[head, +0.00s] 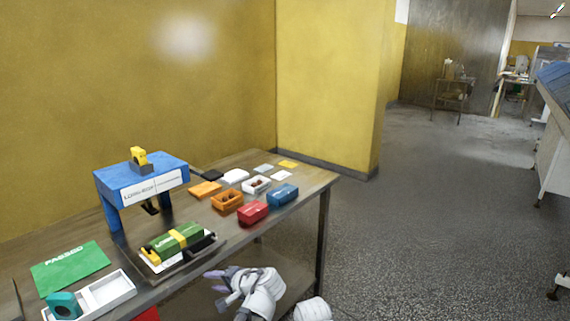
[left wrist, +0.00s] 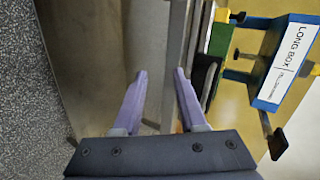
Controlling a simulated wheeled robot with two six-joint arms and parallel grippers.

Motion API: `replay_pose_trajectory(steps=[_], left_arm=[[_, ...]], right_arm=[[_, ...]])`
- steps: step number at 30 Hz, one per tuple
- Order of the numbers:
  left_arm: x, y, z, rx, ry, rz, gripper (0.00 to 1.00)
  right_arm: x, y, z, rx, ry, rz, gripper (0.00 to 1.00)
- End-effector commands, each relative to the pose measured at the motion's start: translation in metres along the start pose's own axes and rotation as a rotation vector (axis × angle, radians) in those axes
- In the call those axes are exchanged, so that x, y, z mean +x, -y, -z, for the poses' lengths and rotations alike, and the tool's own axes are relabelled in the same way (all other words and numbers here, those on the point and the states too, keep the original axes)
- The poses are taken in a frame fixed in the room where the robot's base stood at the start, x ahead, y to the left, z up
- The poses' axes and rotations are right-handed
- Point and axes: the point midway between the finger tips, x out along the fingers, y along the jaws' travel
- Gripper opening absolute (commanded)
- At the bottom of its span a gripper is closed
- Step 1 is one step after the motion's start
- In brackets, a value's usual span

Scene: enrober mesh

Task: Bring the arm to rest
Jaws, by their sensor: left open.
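My left gripper (head: 214,281) has pale purple fingers and a white wrist. In the head view it is low, in front of the table's (head: 318,184) near edge, with its fingers pointing left. In the left wrist view the two fingers (left wrist: 160,76) stand apart with nothing between them. The table's metal edge and frame show beyond the fingertips. I cannot tell the exact gap between gripper and table. My right gripper is not in view.
On the table stand a blue "LONG BOX" frame (head: 141,176), a green box (head: 176,240) with a yellow band, a white tray (head: 100,299), a green sheet (head: 70,268) and several small boxes. Speckled floor (head: 430,220) lies clear to the right.

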Motion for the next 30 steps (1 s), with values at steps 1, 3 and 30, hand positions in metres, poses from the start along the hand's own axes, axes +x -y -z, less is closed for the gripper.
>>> replay_pose_trajectory(steps=[1, 3, 30], left_arm=[[0.008, -0.016, -0.022, -0.050, 0.042, -0.100, 0.41], [0.013, -0.042, -0.044, -0.121, 0.095, -0.251, 0.41], [-0.108, -0.126, -0.085, -0.302, 0.267, -0.991, 0.41]], right_arm=[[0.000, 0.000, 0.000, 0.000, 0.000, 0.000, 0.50], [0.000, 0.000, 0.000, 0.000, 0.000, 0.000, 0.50], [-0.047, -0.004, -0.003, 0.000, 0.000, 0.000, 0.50]])
